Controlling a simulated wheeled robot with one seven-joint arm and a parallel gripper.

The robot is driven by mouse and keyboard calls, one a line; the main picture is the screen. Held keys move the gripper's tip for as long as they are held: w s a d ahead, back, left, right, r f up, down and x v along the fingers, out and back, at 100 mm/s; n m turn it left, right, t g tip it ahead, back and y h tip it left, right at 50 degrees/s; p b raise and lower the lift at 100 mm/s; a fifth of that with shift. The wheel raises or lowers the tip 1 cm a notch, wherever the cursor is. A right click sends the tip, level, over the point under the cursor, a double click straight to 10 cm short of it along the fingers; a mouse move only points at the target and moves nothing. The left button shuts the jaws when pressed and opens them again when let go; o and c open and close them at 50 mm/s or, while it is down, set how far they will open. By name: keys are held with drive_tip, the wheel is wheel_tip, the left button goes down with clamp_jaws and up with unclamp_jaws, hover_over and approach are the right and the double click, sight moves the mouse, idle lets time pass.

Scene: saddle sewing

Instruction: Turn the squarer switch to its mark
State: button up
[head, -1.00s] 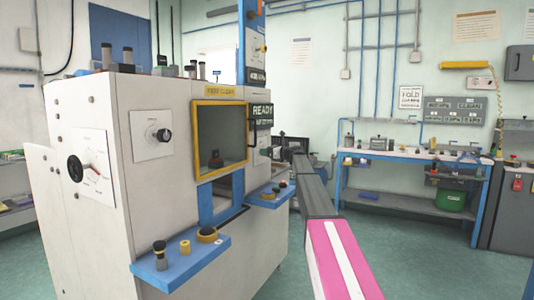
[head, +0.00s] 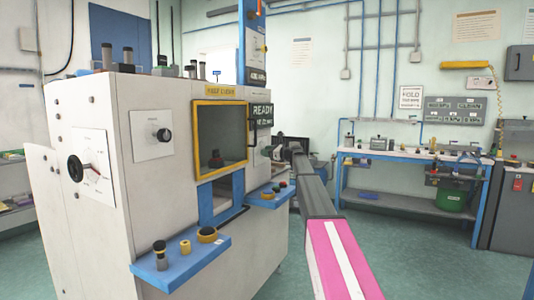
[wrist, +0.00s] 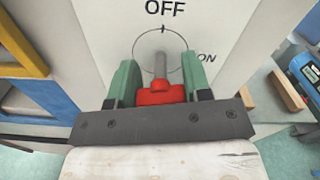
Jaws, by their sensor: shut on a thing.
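In the wrist view, a red switch (wrist: 160,93) with a grey stem stands on a pale panel, inside a thin drawn circle. The stem points up toward the tick below OFF. My gripper (wrist: 160,88) has green fingers, one on each side of the red part, and is shut on it. In the head view, my gripper (head: 268,152) is at the right side of the white machine (head: 105,220), small and partly hidden; the switch cannot be made out there.
The machine's front has a yellow-framed window (head: 221,140), a round knob (head: 158,134) and blue shelves (head: 182,265) with buttons. A READY display (head: 261,115) hangs close above my gripper. A workbench (head: 410,160) stands at the back right. Green floor is open at right.

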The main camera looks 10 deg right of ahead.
drive_tip(key=n, duration=0.7)
drive_tip(key=shift+s, duration=0.1)
drive_tip(key=n, duration=0.4)
drive_tip(key=shift+f, duration=0.1)
drive_tip(key=shift+n, duration=1.9)
drive_tip(key=o, duration=0.9)
drive_tip(key=v, duration=1)
drive_tip(key=shift+s+d, duration=0.25)
drive_tip(key=shift+d, duration=0.05)
